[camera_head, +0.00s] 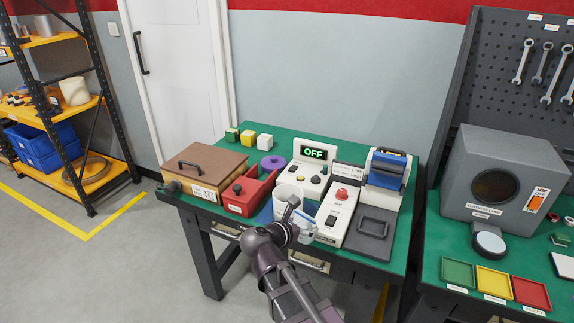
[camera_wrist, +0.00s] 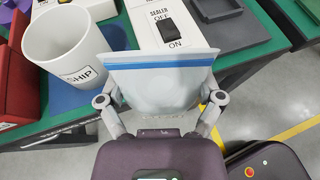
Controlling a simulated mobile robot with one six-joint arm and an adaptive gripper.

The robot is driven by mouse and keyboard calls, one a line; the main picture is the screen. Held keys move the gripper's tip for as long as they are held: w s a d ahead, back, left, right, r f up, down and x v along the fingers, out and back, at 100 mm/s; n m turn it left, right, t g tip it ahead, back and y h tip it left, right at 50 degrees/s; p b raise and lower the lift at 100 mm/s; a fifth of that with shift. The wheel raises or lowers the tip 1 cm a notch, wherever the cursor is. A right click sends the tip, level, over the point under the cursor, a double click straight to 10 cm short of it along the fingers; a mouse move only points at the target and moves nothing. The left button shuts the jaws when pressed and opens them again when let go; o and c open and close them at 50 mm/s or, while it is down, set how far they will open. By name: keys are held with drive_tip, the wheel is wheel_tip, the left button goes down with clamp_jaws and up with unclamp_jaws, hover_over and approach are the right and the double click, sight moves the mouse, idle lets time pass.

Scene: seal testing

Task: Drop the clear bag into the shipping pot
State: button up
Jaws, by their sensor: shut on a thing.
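The clear bag (camera_wrist: 160,82) has a blue strip across its top and looks pale and whitish. My gripper (camera_wrist: 162,100) is shut on it; the bag hides the fingertips in the wrist view. The shipping pot (camera_wrist: 68,52) is a white open-topped cup labelled SHIP, upright to the left of the bag. In the wrist view the bag is beside the pot, not over its mouth. In the head view the pot (camera_head: 284,196) stands near the table's front edge, partly behind my gripper (camera_head: 303,222), and the bag (camera_head: 309,217) shows only in part.
A white sealer (camera_head: 338,214) with a red button stands right of the pot. A red bin (camera_head: 246,192) and a wooden box (camera_head: 204,166) are to its left. An OFF-display device (camera_head: 311,170) stands behind it. A dark grey tray (camera_head: 370,232) lies further right on the green table.

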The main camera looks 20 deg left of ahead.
drive_tip(key=w+a+r+p, duration=0.9)
drive_tip(key=w, duration=0.4)
drive_tip(key=shift+a+r, duration=0.15)
drive_tip(key=shift+a, duration=0.1)
drive_tip(key=shift+f+b, duration=2.7)
drive_tip(key=shift+f+b, duration=0.8)
drive_tip(key=shift+r, duration=0.1)
drive_tip(key=o, duration=0.8)
drive_tip(key=shift+o, duration=0.2)
